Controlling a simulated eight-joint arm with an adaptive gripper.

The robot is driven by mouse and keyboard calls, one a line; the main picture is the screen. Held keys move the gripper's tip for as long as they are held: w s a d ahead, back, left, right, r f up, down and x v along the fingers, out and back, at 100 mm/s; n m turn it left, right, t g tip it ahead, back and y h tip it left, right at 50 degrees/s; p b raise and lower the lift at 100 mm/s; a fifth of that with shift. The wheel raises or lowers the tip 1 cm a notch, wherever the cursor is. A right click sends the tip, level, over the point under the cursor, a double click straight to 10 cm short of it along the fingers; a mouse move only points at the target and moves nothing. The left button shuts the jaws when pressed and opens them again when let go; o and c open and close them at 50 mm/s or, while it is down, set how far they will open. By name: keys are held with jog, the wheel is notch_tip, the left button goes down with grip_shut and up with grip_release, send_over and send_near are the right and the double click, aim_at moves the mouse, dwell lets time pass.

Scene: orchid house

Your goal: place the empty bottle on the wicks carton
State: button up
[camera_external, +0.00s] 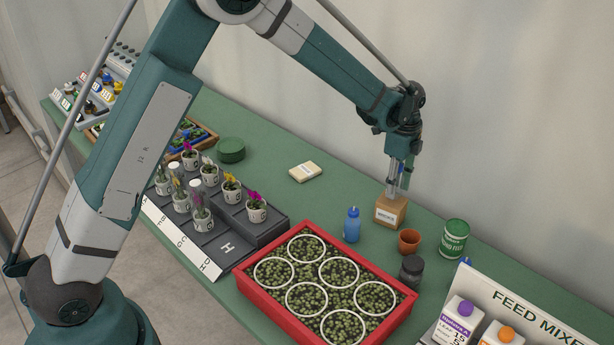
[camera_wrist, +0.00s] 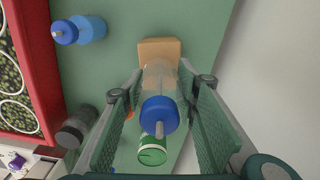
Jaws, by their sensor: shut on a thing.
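My gripper (camera_external: 397,172) is shut on the empty bottle, a clear bottle with a blue cap (camera_wrist: 160,113). In the wrist view its clear body (camera_wrist: 160,76) lies between the two green finger pads. The wicks carton (camera_external: 390,212) is a small brown box with a white label, standing near the back of the green bench. It also shows in the wrist view (camera_wrist: 158,48), beyond the bottle's base. In the external view the gripper points straight down over the carton, with the bottle's lower end at its top. I cannot tell whether they touch.
A blue bottle (camera_external: 352,226) stands left of the carton. A terracotta pot (camera_external: 409,241), a dark jar (camera_external: 411,271) and a green tin (camera_external: 454,238) stand to the right. A red tray (camera_external: 262,301) of plants lies in front. Bench behind the blue bottle is clear.

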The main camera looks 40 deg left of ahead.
aim_at(400, 166)
jog(key=shift+f, duration=0.9)
jog(key=shift+f, duration=0.2)
jog(key=o, duration=0.8)
jog(key=shift+r, duration=0.15)
notch_tip(400, 166, up, 12)
jog(key=shift+r, duration=0.1)
dwell(0.3)
